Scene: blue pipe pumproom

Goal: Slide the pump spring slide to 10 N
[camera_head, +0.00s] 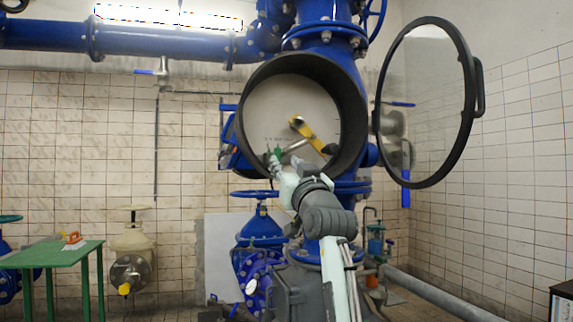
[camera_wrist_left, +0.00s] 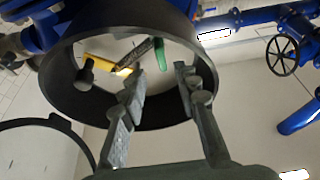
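A round black housing (camera_head: 354,104) hangs on the blue pipework with its front open. Inside, against a pale plate (camera_head: 285,108), sit a yellow lever (camera_head: 301,127) with a dark knob and a small green piece (camera_head: 278,152) by a grey bar. In the left wrist view the green piece (camera_wrist_left: 162,48) stands beside a dark, coil-like part (camera_wrist_left: 138,50), with the yellow lever (camera_wrist_left: 105,64) to the left. My left gripper (camera_head: 273,161) is at the housing's lower left, just below the green piece. Its fingers (camera_wrist_left: 160,88) are apart with nothing between them. The scale markings are too small to read.
The round glass door (camera_head: 424,105) stands swung open to the right of the housing. Blue pipes and valves (camera_head: 262,232) lie below. A green table (camera_head: 52,254) with an orange item (camera_head: 73,238) stands at the left.

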